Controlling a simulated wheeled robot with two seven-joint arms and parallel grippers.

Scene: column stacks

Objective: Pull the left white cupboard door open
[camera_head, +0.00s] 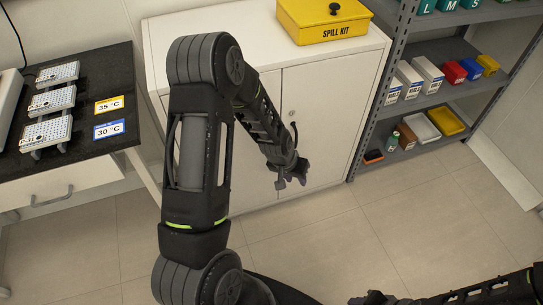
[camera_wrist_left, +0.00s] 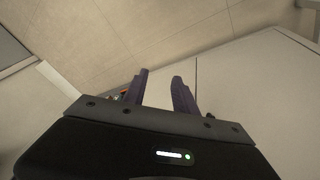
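A white cupboard (camera_head: 340,85) with two doors stands at the back middle. Its left door (camera_head: 272,88) is mostly hidden behind my left arm, and it looks shut, level with the right door (camera_head: 318,95). A dark handle (camera_head: 294,134) and a small round lock show near the seam; the left door's handle is not clearly visible. My left gripper (camera_head: 290,174) is in front of the cupboard near the seam, with no contact visible. In the left wrist view its two fingers (camera_wrist_left: 160,80) are apart with nothing between them, beside the pale cupboard front (camera_wrist_left: 255,85). My right gripper (camera_head: 374,298) is at the bottom edge, its fingers unclear.
A yellow spill kit box (camera_head: 323,20) sits on the cupboard. A dark-topped bench (camera_head: 75,150) with sample racks stands left, its drawer (camera_head: 60,190) below. A grey shelf unit (camera_head: 440,97) with boxes and trays stands right. The tiled floor (camera_head: 330,240) in front is clear.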

